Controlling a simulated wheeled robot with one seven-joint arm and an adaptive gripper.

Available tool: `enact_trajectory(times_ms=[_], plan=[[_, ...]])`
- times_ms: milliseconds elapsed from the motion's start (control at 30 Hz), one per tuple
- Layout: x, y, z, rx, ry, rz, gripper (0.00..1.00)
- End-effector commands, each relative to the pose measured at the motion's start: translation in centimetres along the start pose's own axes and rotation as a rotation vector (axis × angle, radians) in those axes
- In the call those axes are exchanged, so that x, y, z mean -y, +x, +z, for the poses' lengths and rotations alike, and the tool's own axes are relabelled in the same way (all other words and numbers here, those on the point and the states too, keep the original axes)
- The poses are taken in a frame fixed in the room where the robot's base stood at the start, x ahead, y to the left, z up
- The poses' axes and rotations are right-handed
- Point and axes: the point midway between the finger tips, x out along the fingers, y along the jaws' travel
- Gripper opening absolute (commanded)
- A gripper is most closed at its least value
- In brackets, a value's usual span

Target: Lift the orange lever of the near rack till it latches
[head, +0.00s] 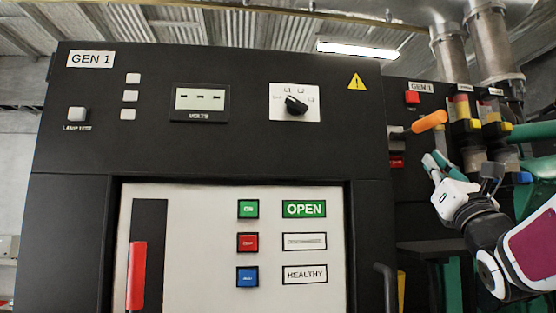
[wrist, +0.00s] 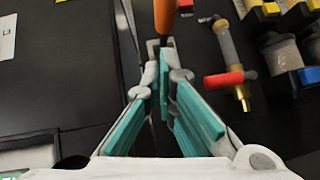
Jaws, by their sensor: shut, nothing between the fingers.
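The orange lever (head: 430,121) sticks out from the side panel labelled GEN 1 at the right of the head view. It slants slightly upward to the right from a grey mount. In the wrist view the lever (wrist: 164,14) is at the top centre, just beyond my fingertips. My gripper (head: 432,160) is below the lever in the head view. In the wrist view my gripper (wrist: 163,62) has its teal-padded fingers drawn together at the tips, shut and empty. I cannot tell whether the fingertips touch the lever or its mount.
The black GEN 1 cabinet (head: 110,140) fills the left and middle. A red button (head: 412,98) sits above the lever. In the wrist view, a red-handled valve (wrist: 230,79) and filter bowls (wrist: 284,56) stand to the right. Pipes rise behind my arm.

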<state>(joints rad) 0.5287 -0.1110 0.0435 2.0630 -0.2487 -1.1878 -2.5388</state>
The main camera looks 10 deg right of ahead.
Motion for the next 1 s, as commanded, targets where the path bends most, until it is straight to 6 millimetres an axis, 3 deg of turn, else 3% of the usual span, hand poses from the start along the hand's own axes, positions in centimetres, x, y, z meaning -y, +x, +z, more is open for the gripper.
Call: enact_trajectory(times_ms=[100, 400, 1000], plan=[[0.0, 2.3, 0.4, 0.000, 0.002, 0.000, 0.00], [0.0, 4.3, 2.7, 0.000, 0.000, -0.001, 0.00], [-0.1, 4.7, 2.9, -0.006, -0.001, -0.001, 0.00]])
